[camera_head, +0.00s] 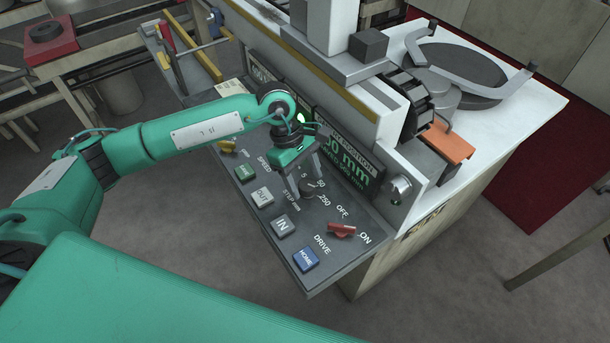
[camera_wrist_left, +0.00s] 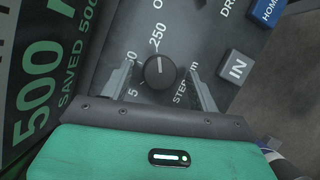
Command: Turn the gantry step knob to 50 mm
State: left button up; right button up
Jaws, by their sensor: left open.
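The step knob (camera_head: 308,187) is a small dark round knob on the sloped grey control panel (camera_head: 330,270), labelled STEP mm, with 5, 50 and 250 around it. In the left wrist view the knob (camera_wrist_left: 158,71) has a white pointer line that points toward 250. My left gripper (camera_head: 305,180) is open over the knob. Its two fingers (camera_wrist_left: 162,84) stand on either side of the knob with gaps, not touching it in the wrist view. The left finger partly covers the 50 mark. My right gripper is not in view.
A red DRIVE switch (camera_head: 342,230) sits to the right. A monitor display (camera_head: 355,168) rises behind the knob, partly hidden by my gripper.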

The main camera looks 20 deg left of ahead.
pick_arm(q)
jog(key=shift+d+f, duration=0.1)
jog(key=shift+f, duration=0.2)
jog(key=shift+s, duration=0.1)
